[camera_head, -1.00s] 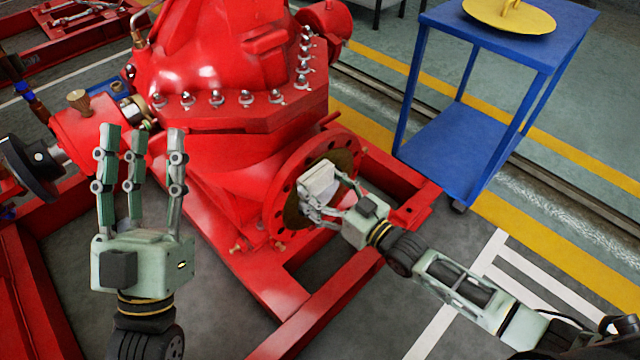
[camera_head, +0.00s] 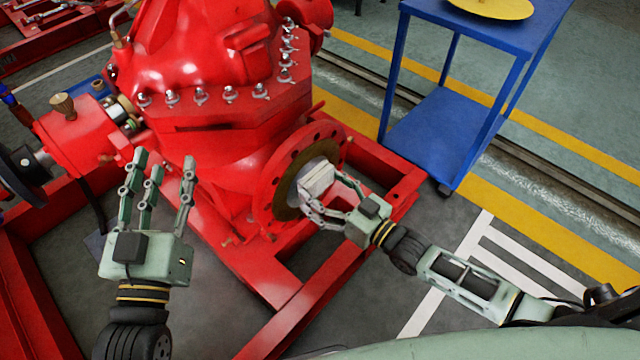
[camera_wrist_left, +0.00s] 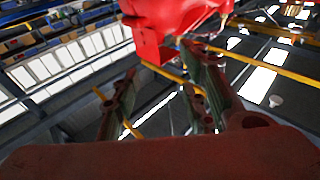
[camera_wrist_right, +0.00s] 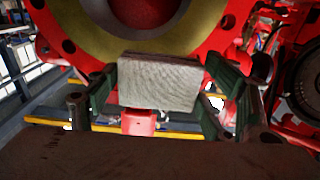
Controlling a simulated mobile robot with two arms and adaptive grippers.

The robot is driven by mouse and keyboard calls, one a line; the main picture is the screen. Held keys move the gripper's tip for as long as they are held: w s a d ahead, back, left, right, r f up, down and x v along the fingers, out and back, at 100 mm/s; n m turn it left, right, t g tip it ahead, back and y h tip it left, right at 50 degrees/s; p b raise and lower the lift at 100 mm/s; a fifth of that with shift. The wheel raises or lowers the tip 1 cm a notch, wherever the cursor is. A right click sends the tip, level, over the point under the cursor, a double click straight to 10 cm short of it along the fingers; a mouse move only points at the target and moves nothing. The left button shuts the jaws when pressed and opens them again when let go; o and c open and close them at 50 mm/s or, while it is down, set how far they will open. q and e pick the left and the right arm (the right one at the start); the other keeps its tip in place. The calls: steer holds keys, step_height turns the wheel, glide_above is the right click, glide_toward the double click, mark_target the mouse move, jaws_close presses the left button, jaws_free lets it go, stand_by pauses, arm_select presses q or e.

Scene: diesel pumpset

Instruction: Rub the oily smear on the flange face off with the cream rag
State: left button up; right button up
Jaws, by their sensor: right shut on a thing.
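The cream rag (camera_head: 317,178) is a folded block held in my right gripper (camera_head: 328,196), in front of the red pump's round flange (camera_head: 270,196). In the right wrist view the rag (camera_wrist_right: 158,82) sits between the fingers, overlapping the lower part of the flange face (camera_wrist_right: 190,40). Whether it touches the face I cannot tell. The flange face shows as a dull olive-brown ring; the smear itself is not clearly distinguishable. My left gripper (camera_head: 158,180) is raised, fingers up and spread, empty, left of the pump; its fingers also show in the left wrist view (camera_wrist_left: 165,100).
The red pump casing (camera_head: 215,60) stands on a red base frame (camera_head: 285,290), whose rails surround the flange. A blue trolley (camera_head: 435,135) with a yellow disc (camera_head: 490,8) stands at the right. Open floor lies between frame and trolley.

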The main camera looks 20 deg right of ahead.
steer(key=shift+p+v, duration=0.35)
steer(key=shift+v, duration=0.45)
arm_select(q)
step_height(320, 180, down, 7)
steer(key=a+g+y, duration=0.1)
steer(key=g, duration=0.2)
steer(key=shift+s+g+p, duration=0.15)
steer(key=shift+g+p, duration=0.15)
steer(key=shift+g, duration=0.1)
arm_select(e)
steer(key=shift+v, duration=0.8)
